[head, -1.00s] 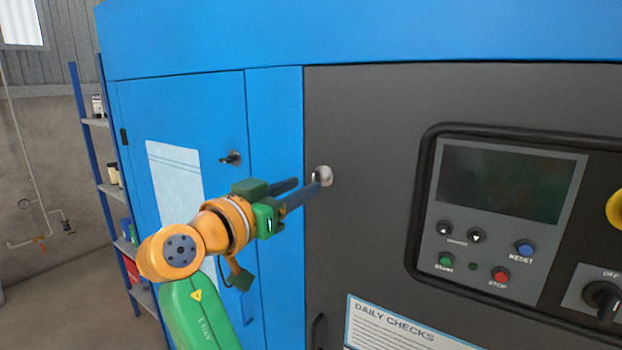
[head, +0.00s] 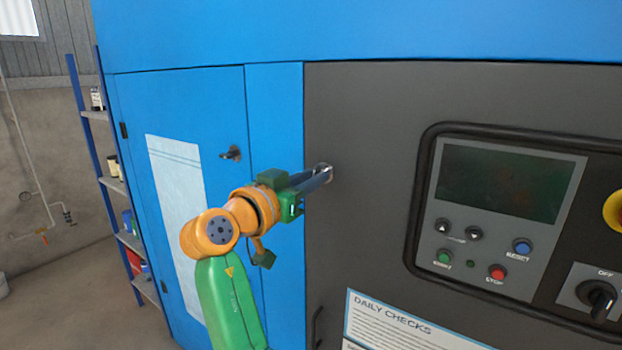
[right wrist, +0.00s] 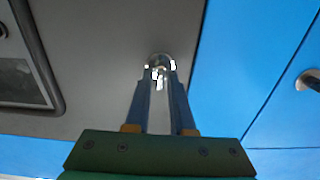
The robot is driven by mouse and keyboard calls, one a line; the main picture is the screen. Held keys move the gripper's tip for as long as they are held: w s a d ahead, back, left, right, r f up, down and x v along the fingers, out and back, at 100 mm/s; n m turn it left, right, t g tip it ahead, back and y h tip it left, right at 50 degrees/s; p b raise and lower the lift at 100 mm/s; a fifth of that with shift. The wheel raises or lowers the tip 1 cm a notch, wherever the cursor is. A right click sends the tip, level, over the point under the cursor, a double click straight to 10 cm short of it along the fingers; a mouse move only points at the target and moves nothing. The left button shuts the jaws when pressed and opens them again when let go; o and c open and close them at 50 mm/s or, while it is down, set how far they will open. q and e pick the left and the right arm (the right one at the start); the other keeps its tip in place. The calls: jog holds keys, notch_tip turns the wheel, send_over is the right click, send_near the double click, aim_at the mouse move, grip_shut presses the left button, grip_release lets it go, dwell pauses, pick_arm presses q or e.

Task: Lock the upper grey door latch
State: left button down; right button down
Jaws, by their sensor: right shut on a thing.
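The upper latch (head: 324,168) is a small round metal fitting on the left edge of the grey door (head: 365,110). It also shows in the right wrist view (right wrist: 159,60), at the tips of my fingers. My right gripper (head: 318,178) reaches it from the left, with its two long fingers shut on the latch's metal handle. The fingers hide most of the handle, so I cannot tell its exact angle. In the right wrist view my right gripper (right wrist: 160,82) has one finger on each side of the handle. My left gripper is not in view.
A blue door (head: 180,110) with its own black-and-metal latch (head: 232,153) stands to the left. A control panel (head: 505,215) with a screen and buttons is on the right of the grey door. A shelf rack (head: 100,150) stands at the far left.

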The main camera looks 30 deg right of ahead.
jog(key=shift+s+f+m+b, duration=0.1)
jog(key=shift+m+b, duration=1.3)
jog(key=shift+m, duration=2.95)
jog(key=shift+s+f+m+b, duration=0.1)
jog(key=shift+m+b, duration=1.25)
jog(key=shift+m, duration=3)
jog(key=c, duration=0.9)
grip_release()
jog(key=shift+d, duration=0.1)
jog(key=shift+c, duration=0.2)
